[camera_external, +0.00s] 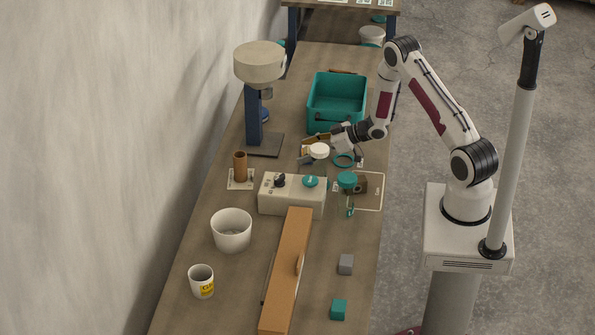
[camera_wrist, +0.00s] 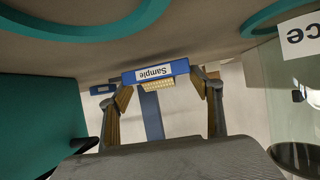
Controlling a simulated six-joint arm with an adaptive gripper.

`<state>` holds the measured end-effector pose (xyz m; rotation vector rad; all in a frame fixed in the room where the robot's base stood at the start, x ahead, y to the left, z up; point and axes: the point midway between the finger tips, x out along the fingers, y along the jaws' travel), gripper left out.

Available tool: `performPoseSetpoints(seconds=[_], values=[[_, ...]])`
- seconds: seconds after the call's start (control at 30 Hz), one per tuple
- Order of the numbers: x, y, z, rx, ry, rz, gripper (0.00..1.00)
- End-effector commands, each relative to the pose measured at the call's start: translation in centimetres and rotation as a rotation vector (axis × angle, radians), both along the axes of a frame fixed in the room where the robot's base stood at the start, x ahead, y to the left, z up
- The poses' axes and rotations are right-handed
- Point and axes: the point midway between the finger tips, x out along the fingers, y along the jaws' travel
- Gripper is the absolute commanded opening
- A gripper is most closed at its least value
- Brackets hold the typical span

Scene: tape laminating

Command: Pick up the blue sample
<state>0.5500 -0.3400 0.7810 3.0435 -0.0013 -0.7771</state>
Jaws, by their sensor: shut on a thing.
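The blue sample (camera_wrist: 178,70) is a small blue piece with a white label reading "Sample"; it shows in the wrist view between the two fingers of my gripper (camera_wrist: 168,88). The fingers are shut on it, one at each side. In the external view my gripper (camera_external: 325,140) is low over the table, in front of the teal bin; I cannot make out the sample there. Whether the sample is clear of the table top, I cannot tell.
A teal bin (camera_external: 318,118) stands behind my gripper. A white round-topped thing (camera_external: 319,151) and a teal ring (camera_external: 344,160) lie close by. A press-like stand (camera_external: 254,112) is at left. A white control box (camera_external: 291,197) and an orange-brown bar (camera_external: 287,265) are nearer the front.

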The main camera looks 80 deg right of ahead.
Motion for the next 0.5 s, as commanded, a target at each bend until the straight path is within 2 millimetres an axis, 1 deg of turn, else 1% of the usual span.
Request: performPoseSetpoints(seconds=[0.5], values=[[0.0, 0.0, 5.9, -0.001, -0.002, 0.0, 0.42]])
